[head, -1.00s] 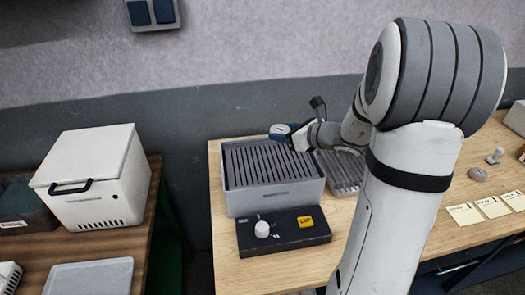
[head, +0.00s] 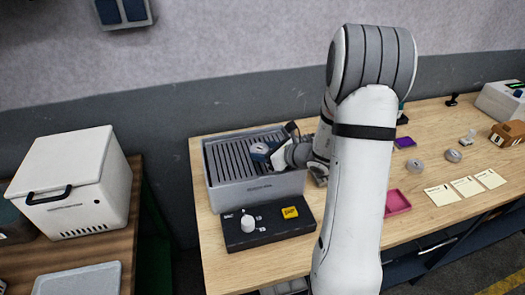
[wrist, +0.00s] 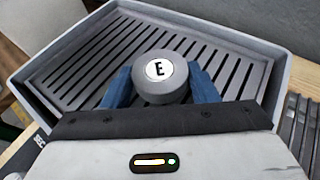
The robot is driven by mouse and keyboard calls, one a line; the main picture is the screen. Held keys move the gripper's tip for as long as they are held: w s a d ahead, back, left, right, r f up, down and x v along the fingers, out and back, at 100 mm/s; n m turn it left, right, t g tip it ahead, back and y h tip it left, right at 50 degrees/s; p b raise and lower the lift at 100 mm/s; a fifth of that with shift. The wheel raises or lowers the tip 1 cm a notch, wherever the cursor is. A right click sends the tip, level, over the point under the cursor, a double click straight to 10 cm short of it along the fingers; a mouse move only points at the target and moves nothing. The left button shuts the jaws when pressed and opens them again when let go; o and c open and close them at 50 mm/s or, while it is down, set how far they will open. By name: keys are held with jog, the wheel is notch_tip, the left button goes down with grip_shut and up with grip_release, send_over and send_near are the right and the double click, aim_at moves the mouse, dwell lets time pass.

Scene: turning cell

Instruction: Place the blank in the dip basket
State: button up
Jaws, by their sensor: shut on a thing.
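The blank (wrist: 160,72) is a short grey cylinder with a white disc marked "E" on top. My gripper (wrist: 158,88) is shut on it, with a blue finger on each side. In the head view the blank (head: 259,148) and my gripper (head: 266,155) are over the right half of a grey slatted tray (head: 258,191), which may be the dip basket; I see no readable name. The tray has raised walls and dark parallel slots. The wrist view shows the blank above the slats, inside the tray's outline; its exact height is unclear.
Right of my arm lie a pink tray (head: 396,202), grey round pieces (head: 415,166) and cream cards (head: 467,187). A white lidded box (head: 75,180) stands left, across a gap.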

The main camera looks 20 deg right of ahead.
jog(key=shift+f+b, duration=0.25)
jog(key=shift+b, duration=0.05)
jog(key=o, duration=1)
jog(key=shift+r, duration=0.1)
jog(key=shift+o, duration=0.2)
